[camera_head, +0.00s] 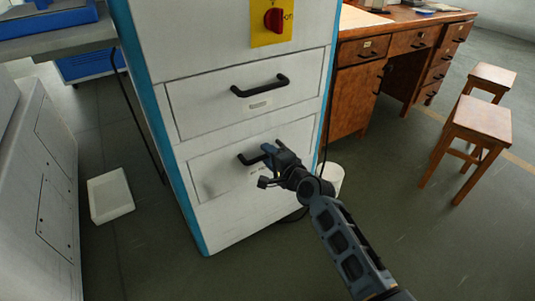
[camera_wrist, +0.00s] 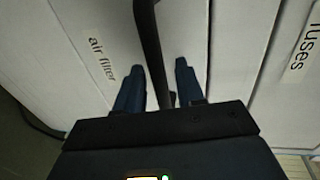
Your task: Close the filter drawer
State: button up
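The filter drawer (camera_head: 215,178) is the lower of two white drawers in a blue-edged white cabinet. In the wrist view its front (camera_wrist: 98,25) carries the words "air filter". It looks close to flush; I cannot tell whether a small gap stays. Its black bar handle (camera_head: 248,159) is partly hidden by my gripper (camera_head: 267,165). In the wrist view the handle (camera_wrist: 148,35) passes between the two dark fingers of my gripper (camera_wrist: 158,80), which are open around it, with space visible on both sides.
The upper drawer (camera_head: 210,105) looks shut and is marked "fuses" (camera_wrist: 303,45) in the wrist view. A red switch (camera_head: 273,20) sits above it. A white bin (camera_head: 331,178) stands beside the cabinet, a white tray (camera_head: 110,195) lies left, and wooden stools (camera_head: 480,120) stand right.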

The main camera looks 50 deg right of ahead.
jog(key=p+v, duration=0.1)
jog(key=v, duration=0.5)
jog(key=shift+s+a, duration=0.15)
jog(key=shift+s, duration=0.25)
jog(key=s+a+r+n+y, duration=0.1)
jog(key=s+a+r+n, duration=0.1)
jog(key=s+a+n, duration=0.55)
jog(key=s+a+r+n+y, duration=0.1)
jog(key=s+a+n, duration=0.25)
jog(key=s, duration=0.75)
jog(key=s+a+r+n+y, duration=0.1)
jog(key=s+a+r+n, duration=0.1)
jog(key=s+a+n, duration=0.55)
jog(key=s+a+r+n+y+p, duration=0.1)
jog(key=s+a+r+n, duration=0.25)
jog(key=s+r, duration=0.5)
notch_tip(320, 180, up, 20)
jog(key=p, duration=1.9)
jog(key=shift+m, duration=0.4)
jog(key=shift+o, duration=0.2)
jog(key=shift+w+f, duration=0.15)
jog(key=shift+f, duration=0.05)
